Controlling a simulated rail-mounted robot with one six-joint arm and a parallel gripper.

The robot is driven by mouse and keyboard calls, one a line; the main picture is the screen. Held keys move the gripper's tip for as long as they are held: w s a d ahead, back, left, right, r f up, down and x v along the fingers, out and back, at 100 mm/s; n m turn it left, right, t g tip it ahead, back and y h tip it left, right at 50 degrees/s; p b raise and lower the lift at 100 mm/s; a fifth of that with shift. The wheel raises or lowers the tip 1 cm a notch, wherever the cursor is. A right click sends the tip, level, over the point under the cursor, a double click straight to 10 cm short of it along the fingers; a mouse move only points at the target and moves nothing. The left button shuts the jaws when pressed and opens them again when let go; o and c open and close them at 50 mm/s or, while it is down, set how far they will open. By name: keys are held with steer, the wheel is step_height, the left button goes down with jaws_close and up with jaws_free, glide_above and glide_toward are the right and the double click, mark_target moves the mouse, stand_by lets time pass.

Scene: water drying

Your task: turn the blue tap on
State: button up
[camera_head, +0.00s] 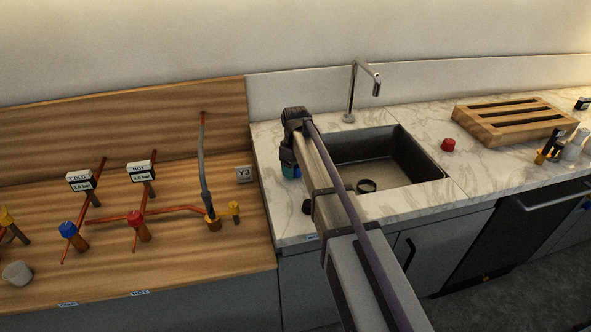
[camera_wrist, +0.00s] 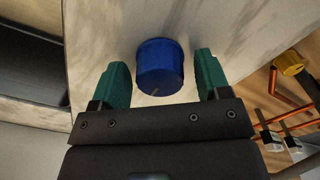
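The blue tap (camera_wrist: 160,66) is a round blue knob on the pale marble counter, seen in the wrist view. My gripper (camera_wrist: 162,74) is open, with one teal finger on either side of the knob and a visible gap at each side. Whether the fingers reach down around it or stay above it is hard to tell. In the head view my gripper (camera_head: 290,171) points down at the counter left of the sink, and my arm hides most of the knob there. Another blue knob (camera_head: 68,229) stands on a pipe on the wooden board at the left.
The sink (camera_head: 385,165) lies right of my gripper, with a chrome spout (camera_head: 352,95) behind it. A red knob (camera_head: 447,145) and a wooden rack (camera_head: 515,122) are farther right. Copper pipes (camera_head: 180,209), a red valve (camera_head: 138,225) and a beaker (camera_head: 17,273) are on the left.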

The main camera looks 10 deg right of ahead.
steer(key=c, duration=0.8)
steer(key=shift+c, duration=0.2)
steer(key=shift+m, duration=0.4)
steer(key=m, duration=1.7)
